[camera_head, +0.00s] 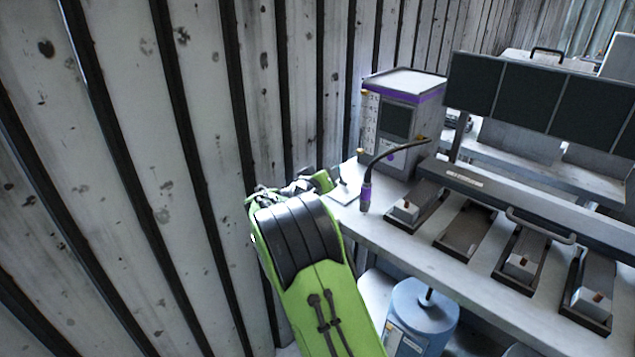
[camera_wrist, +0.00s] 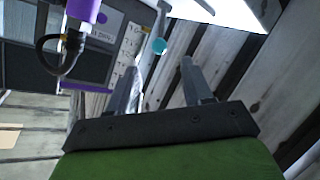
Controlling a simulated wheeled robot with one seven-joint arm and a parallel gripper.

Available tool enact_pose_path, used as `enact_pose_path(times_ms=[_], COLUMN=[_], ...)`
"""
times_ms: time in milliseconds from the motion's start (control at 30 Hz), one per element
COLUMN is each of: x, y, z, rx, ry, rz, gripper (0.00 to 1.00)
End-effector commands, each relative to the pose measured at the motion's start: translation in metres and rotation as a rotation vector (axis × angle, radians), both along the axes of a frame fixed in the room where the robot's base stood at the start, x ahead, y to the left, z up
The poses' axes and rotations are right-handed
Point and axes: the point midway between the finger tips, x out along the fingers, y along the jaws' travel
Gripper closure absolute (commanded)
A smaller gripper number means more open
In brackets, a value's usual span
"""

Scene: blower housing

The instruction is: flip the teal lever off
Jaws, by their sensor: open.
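The teal lever shows in the wrist view as a thin grey rod ending in a round teal knob (camera_wrist: 159,46). My gripper (camera_wrist: 159,66) is open and empty, with its two grey fingers on either side of the knob in the picture. Whether the knob lies between the fingers in depth or beyond their tips, I cannot tell. No contact shows. In the head view my green arm reaches toward the near-left end of the bench. I cannot make out the lever's knob there.
A grey bench (camera_head: 385,228) carries a purple-trimmed instrument box (camera_head: 398,120) and a black gooseneck with a purple base (camera_head: 365,195). Several black trays line the bench to the right. A ribbed wall (camera_head: 200,130) stands close on the left. A blue canister (camera_head: 422,318) is below.

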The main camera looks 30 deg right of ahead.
Motion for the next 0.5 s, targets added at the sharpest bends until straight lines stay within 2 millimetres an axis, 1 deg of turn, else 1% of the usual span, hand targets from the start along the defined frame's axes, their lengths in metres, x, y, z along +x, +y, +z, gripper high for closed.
enact_pose_path(times_ms=[33,100,200,300,500], x=[-0.009,-0.02,-0.032,-0.039,-0.042], y=[0.012,0.025,0.038,0.045,0.047], z=[0.006,0.01,0.015,0.018,0.018], rx=[0.0,0.001,0.0,0.001,-0.001], ry=[0.001,0.001,0.001,0.0,0.001], rz=[0.005,0.006,0.005,0.002,-0.001], gripper=[0.5,0.5,0.5,0.5,0.5])
